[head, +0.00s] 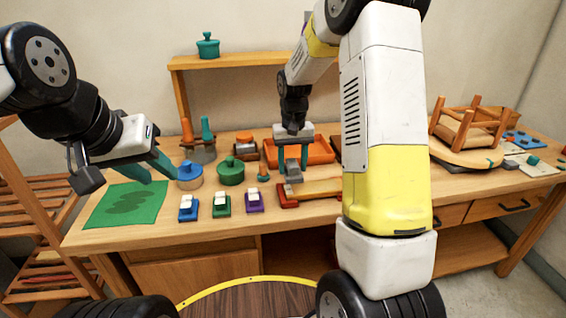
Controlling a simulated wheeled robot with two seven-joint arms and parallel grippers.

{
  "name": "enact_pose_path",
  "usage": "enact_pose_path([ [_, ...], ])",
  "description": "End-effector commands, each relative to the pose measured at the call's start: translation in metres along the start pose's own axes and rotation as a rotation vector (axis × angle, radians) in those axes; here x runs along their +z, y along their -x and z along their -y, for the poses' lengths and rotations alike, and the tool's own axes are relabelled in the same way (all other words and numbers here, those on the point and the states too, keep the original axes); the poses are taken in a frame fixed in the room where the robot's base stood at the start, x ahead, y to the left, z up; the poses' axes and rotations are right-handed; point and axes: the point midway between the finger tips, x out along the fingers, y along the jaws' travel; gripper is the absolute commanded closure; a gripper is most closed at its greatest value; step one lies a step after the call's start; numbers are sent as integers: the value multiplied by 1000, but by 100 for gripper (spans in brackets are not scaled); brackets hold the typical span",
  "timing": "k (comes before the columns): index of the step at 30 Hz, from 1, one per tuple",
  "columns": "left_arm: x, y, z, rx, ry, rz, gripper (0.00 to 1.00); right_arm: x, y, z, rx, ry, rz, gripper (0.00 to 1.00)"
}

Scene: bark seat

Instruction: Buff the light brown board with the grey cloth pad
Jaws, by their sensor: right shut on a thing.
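The light brown board (318,188) lies flat on the workbench, its left end at a red holder (287,195). Its right part is hidden behind my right arm. My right gripper (293,169) points down over the board's left end, shut on the grey cloth pad (293,177). The pad is at or just above the board's left end; I cannot tell whether it touches. My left gripper (161,178) is open and empty above the bench's left side, between a green mat (98,212) and a blue pot (189,181).
A green pot (230,172) and several small blocks with white tops, such as the purple one (254,203), stand left of the board. An orange tray (318,150) lies behind it. An upturned stool (466,155) is at the right. The bench's front edge is clear.

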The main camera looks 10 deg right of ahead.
Motion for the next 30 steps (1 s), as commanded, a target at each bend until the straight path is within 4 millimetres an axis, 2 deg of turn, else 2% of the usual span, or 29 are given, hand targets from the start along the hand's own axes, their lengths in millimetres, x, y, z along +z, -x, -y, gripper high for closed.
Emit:
enact_pose_path([
  [6, 0, 0, 0, 0, 0, 0, 64, 3, 20, -1, 0, 0, -2, 88],
  [10, 0, 0, 0, 0, 0, 0, 64, 4, 27, -2, 0, 0, -2, 88],
  [30, 0, 0, 0, 0, 0, 0, 64, 4, 27, -2, 0, 0, -1, 88],
])
